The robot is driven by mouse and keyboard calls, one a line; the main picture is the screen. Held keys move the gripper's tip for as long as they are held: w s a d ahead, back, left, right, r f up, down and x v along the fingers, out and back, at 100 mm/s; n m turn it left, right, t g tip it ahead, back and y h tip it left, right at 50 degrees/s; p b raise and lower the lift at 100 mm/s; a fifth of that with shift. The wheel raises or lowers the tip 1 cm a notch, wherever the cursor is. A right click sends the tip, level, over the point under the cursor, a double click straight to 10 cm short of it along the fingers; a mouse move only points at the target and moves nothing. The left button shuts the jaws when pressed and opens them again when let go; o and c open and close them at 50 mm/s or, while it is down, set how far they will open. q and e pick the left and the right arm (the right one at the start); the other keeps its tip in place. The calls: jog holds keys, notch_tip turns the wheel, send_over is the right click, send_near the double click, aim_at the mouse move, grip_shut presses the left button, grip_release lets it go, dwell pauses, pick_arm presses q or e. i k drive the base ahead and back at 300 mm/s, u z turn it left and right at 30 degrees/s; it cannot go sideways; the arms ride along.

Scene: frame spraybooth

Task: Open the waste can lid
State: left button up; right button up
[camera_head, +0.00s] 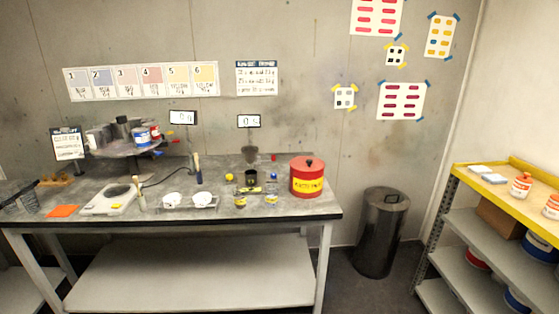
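A red can (306,180) with a yellow label stands upright near the right end of the workbench (185,238). The label print is too small to read surely. Its red lid (308,162) sits on top, seems closed, and has a dark knob in the middle. A tall dark metal bin (380,235) stands on the floor to the right of the bench. Its top is covered, with a dark handle on it. Neither of my grippers is in view.
Small cups, a white tray (190,201), brushes and a scale (107,199) lie left of the red can. A round stand (125,145) holds several tins. A yellow-topped shelf (510,190) stands at the right. The bench's front right corner is clear.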

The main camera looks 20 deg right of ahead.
aim_at(306, 165)
jog(key=i, duration=1.05)
jog(key=z, duration=2.2)
